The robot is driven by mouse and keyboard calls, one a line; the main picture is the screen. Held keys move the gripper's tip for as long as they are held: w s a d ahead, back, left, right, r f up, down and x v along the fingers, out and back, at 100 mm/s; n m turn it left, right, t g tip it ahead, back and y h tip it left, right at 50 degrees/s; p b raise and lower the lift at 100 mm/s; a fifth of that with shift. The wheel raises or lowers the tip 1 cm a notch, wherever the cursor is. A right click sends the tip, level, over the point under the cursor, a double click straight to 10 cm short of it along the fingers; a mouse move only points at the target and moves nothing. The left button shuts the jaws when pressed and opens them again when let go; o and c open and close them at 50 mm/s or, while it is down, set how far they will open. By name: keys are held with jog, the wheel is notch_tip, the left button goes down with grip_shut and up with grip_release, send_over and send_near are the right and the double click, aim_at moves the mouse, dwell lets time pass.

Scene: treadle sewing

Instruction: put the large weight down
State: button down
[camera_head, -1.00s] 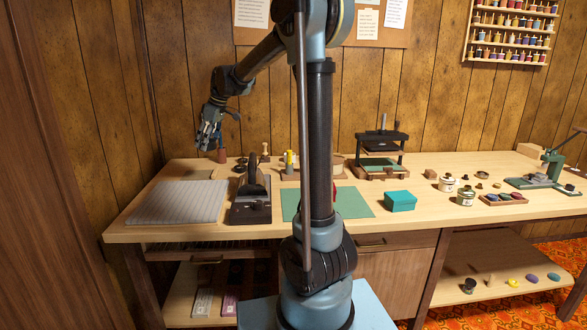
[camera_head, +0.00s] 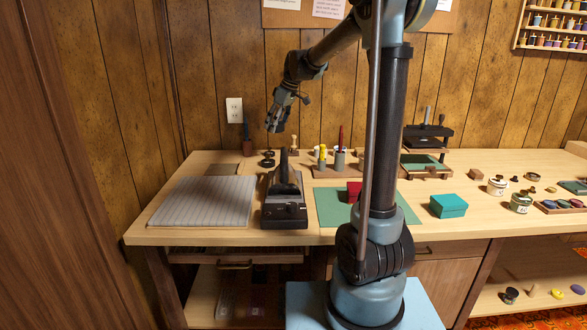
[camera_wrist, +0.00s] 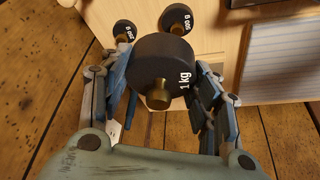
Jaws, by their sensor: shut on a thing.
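The large weight (camera_wrist: 163,72) is a dark, thick disc marked 1 kg with a brass knob. In the wrist view my gripper (camera_wrist: 162,76) is shut on it, with a finger at each side. In the head view my gripper (camera_head: 274,124) hangs above the back left of the table (camera_head: 152,234), pointing down; the weight is hard to make out there. Two smaller dark weights with brass knobs, one at left (camera_wrist: 124,30) and one at right (camera_wrist: 177,18), stand beyond the held weight in the wrist view. They sit below my gripper in the head view (camera_head: 268,158).
A dark device (camera_head: 284,212) and a grey striped pad (camera_head: 203,201) lie nearer the front. A pen holder tray (camera_head: 325,172) stands to the right.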

jog(key=n, duration=0.1)
send_over(291, 165)
jog(key=d, duration=0.1)
notch_tip(291, 165, down, 5)
jog(key=f, duration=0.5)
jog(key=shift+s+d, duration=0.2)
jog(key=shift+d, duration=0.05)
jog(key=shift+f, duration=2.45)
jog(key=c, duration=0.6)
grip_release()
jog(key=shift+o, duration=0.2)
jog(key=v, duration=1.2)
jog(key=shift+w+d, duration=0.15)
